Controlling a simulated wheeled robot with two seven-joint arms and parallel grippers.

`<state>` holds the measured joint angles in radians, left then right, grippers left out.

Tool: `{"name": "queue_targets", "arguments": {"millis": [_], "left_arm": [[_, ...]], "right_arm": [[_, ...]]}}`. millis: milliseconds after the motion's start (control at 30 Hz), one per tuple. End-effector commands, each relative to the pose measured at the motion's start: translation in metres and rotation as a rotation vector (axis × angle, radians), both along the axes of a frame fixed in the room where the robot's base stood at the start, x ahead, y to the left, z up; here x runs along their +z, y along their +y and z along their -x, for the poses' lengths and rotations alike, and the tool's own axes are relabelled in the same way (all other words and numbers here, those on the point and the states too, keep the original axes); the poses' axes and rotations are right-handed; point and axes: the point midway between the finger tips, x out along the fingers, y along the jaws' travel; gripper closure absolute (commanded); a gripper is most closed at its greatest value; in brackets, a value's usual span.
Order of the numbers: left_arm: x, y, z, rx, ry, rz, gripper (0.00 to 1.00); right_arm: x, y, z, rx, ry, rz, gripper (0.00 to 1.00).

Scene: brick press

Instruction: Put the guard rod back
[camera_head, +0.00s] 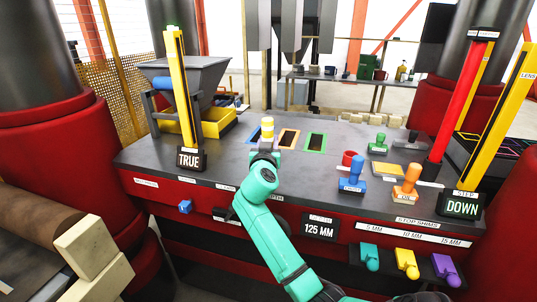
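A short upright piece with yellow and white bands (267,129) shows at the tip of my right arm; it may be the guard rod, but I cannot tell for sure. My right gripper (264,153) is over the press table, directly below and touching or overlapping this piece in the picture. Its fingers are too small and hidden to show whether they grip it. The teal wrist covers the table edge below. My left gripper is not in view.
On the grey table (225,165) stand a yellow post (180,90) with a TRUE sign, a red post (463,100), a yellow post (497,118) with a DOWN sign, and blue (353,172) and orange (407,184) stamps. Framed slots (315,142) lie behind my gripper.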

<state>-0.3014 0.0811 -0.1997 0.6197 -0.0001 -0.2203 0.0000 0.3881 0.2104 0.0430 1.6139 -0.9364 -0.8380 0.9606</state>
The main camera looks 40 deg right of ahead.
Motion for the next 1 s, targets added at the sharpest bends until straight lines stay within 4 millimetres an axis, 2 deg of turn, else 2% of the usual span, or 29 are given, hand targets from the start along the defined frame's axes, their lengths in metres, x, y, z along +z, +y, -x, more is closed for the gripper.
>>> {"name": "queue_targets", "arguments": {"millis": [133, 233, 600, 633, 667, 700, 1000], "left_arm": [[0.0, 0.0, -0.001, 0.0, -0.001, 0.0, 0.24], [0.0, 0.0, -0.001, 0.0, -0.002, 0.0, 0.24], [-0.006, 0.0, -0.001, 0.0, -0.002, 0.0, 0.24], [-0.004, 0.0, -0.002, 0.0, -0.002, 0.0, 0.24], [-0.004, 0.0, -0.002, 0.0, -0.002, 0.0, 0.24], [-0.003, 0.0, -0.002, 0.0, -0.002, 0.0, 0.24], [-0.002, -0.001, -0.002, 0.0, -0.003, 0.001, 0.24]], "right_arm": [[-0.029, 0.0, 0.0, 0.0, 0.007, 0.003, 1.0], [-0.043, 0.0, 0.0, 0.0, 0.004, 0.002, 1.0], [-0.049, 0.0, 0.0, 0.001, -0.001, 0.001, 1.0], [-0.047, 0.0, 0.0, 0.001, 0.0, 0.0, 0.47], [-0.047, 0.0, 0.0, 0.001, 0.0, 0.0, 0.36], [-0.047, 0.0, 0.0, 0.001, 0.0, 0.0, 0.29], [-0.046, 0.0, 0.0, 0.001, 0.001, 0.001, 0.29]]}}
